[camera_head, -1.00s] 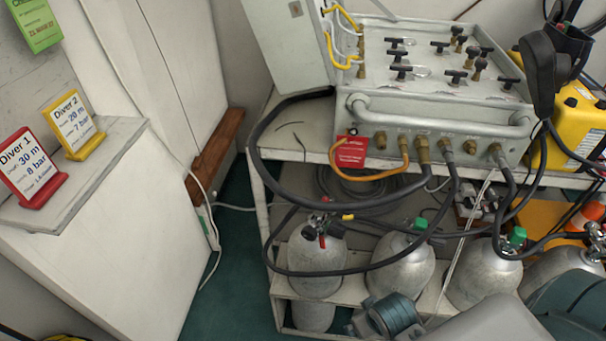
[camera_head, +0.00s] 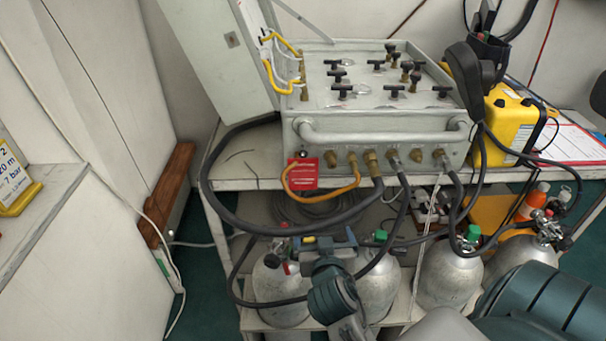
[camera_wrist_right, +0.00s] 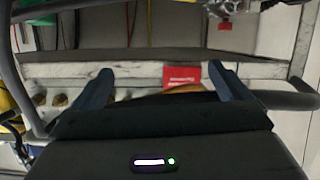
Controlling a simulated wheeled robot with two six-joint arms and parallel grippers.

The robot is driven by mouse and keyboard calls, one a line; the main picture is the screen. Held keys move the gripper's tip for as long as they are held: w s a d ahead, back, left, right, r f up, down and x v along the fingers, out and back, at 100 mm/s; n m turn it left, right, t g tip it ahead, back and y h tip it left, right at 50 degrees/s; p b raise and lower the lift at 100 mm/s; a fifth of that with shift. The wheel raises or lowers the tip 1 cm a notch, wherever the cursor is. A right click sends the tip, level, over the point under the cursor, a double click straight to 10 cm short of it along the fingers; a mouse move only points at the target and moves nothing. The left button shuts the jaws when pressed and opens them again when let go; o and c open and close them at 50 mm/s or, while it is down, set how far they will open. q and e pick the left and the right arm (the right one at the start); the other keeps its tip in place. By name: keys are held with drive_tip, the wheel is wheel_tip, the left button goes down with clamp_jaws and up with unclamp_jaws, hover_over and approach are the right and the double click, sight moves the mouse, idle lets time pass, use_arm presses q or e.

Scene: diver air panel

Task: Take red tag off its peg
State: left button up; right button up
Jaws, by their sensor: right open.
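The red tag (camera_head: 303,175) hangs at the front left of the grey air panel (camera_head: 385,140), just under a small dark peg (camera_head: 302,154). An orange hose loops around the tag's lower part. My right gripper (camera_head: 324,240) is below and slightly right of the tag, apart from it, in front of the cylinders. In the right wrist view the open fingers (camera_wrist_right: 160,72) stand wide apart. The red tag (camera_wrist_right: 182,77) shows between them, nearer the right finger, with nothing held. My left gripper is not in view.
Black hoses (camera_head: 228,212) hang from the brass fittings (camera_head: 372,160) and loop around the gripper's area. Grey cylinders (camera_head: 450,275) stand below the white shelf (camera_head: 238,180). A yellow case (camera_head: 510,125) is at the right. A yellow sign stand (camera_head: 22,203) is at the left edge.

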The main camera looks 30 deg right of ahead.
drive_tip(key=w+a+r+t+h, duration=0.1)
drive_tip(key=w+r+t+h, duration=0.15)
drive_tip(key=w+r, duration=0.3)
drive_tip(key=y+p, duration=0.1)
approach(303, 174)
drive_tip(key=shift+x, duration=1.7)
drive_tip(key=w+d+p, duration=0.1)
drive_tip(key=w+d+t+p, duration=0.1)
drive_tip(key=w, duration=0.1)
drive_tip(key=shift+w+f+m, duration=0.1)
drive_tip(key=shift+f+m, duration=0.05)
drive_tip(key=shift+m, duration=0.15)
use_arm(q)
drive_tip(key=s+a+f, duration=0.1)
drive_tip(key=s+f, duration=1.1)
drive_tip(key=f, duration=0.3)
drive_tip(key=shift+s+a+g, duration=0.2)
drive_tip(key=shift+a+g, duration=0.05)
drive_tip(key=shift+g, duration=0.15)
use_arm(e)
drive_tip(key=shift+w+d+f, duration=0.1)
drive_tip(key=shift+w+d, duration=0.3)
drive_tip(key=shift+w, duration=0.1)
drive_tip(key=c, duration=1.1)
